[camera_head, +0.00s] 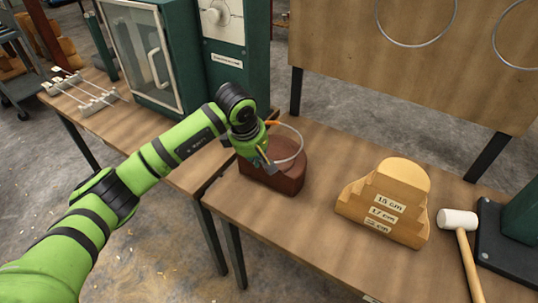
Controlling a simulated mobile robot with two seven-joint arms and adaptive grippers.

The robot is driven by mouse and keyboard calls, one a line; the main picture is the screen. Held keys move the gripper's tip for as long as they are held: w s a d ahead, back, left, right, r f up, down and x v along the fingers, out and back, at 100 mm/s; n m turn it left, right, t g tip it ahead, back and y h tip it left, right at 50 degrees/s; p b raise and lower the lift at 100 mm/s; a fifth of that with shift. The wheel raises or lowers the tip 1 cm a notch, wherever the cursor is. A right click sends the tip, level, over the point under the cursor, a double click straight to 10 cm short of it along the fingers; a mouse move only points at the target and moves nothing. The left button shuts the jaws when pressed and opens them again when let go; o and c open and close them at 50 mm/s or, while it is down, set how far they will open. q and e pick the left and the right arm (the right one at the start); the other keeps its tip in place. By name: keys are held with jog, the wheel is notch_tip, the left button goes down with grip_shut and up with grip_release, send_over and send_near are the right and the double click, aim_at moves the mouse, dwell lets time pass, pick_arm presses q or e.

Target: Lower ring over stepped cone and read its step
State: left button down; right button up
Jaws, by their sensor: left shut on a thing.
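My left gripper (264,158) reaches in from the left and is shut on a thin pale ring (300,143) with an orange part near its top. The ring is over or against a reddish-brown block (285,178) on the table; whether it touches the block I cannot tell. The stepped cone (400,178) is a light wooden piece to the right, with step labels reading 15 cm, 17 cm and a lowest one that is hard to read. No ring is around it. My right gripper is out of view.
The wooden table (290,235) is clear between block and cone. A white-headed mallet (458,220) and a dark base (505,250) stand at the right. Behind, a board (420,80) bears large hoops. A green cabinet (150,60) stands on the left bench.

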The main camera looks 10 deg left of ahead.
pick_arm(q)
jog(key=shift+r, duration=0.4)
jog(key=s+a, duration=0.3)
jog(key=s, duration=0.6)
jog(key=shift+s+a, duration=0.2)
jog(key=shift+s, duration=0.05)
dwell(1.0)
